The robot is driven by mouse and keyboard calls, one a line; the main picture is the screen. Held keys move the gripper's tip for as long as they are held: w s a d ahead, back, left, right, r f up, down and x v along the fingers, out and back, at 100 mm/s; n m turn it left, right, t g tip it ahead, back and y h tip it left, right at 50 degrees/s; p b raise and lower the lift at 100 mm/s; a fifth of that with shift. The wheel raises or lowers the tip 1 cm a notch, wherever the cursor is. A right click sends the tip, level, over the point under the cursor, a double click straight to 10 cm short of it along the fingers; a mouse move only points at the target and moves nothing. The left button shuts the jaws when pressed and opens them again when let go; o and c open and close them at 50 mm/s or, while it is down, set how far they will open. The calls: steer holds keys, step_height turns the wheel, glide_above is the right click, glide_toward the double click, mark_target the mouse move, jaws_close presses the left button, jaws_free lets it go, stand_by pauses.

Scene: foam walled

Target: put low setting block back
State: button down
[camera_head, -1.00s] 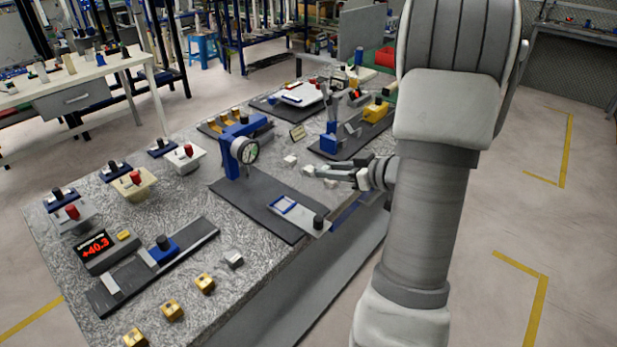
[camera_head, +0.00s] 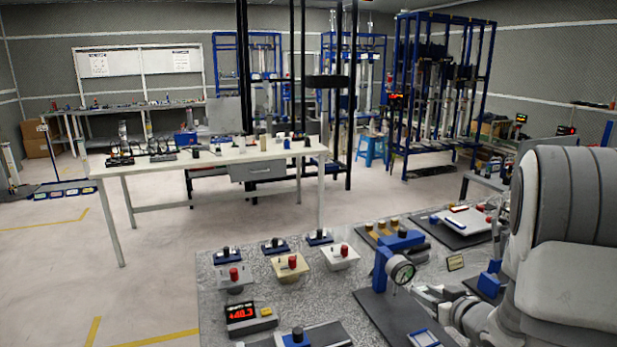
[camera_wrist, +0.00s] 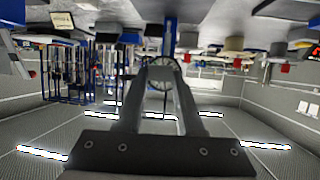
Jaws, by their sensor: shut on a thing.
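My gripper (camera_head: 430,292) is beside the blue dial gauge stand (camera_head: 388,262), just right of its dial, over the stone-topped table. It is shut on a small grey block, which I take for the low setting block; the block is too small and too blurred for its marks to show. In the wrist view the fingers of my gripper (camera_wrist: 160,68) reach up the picture, which is upside down, with the round dial (camera_wrist: 162,78) visible between them. The dark plate (camera_head: 395,315) of the gauge stand lies below and is cut off at the bottom edge.
A digital readout (camera_head: 242,313) and several fixtures with red or black knobs (camera_head: 290,264) stand on the stone-topped table (camera_head: 215,268) left of the gauge. A small tan sign (camera_head: 455,262) stands right of it. A white bench (camera_head: 215,158) is behind, with open floor between.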

steer(key=a+f+h, duration=0.1)
steer(key=a, duration=0.3)
steer(key=a+f+m+h+p, duration=0.1)
steer(key=a+f, duration=0.1)
steer(key=a, duration=0.2)
steer(key=s+a+f+m+p, duration=0.1)
steer(key=a+f, duration=0.1)
steer(key=a, duration=0.2)
steer(key=shift+a+h, duration=0.15)
steer(key=shift+h, duration=0.25)
steer(key=shift+s+a+f+m+t, duration=0.1)
steer(key=shift+f+m+t, duration=0.1)
steer(key=shift+m+t, duration=0.1)
steer(key=shift+a, duration=0.15)
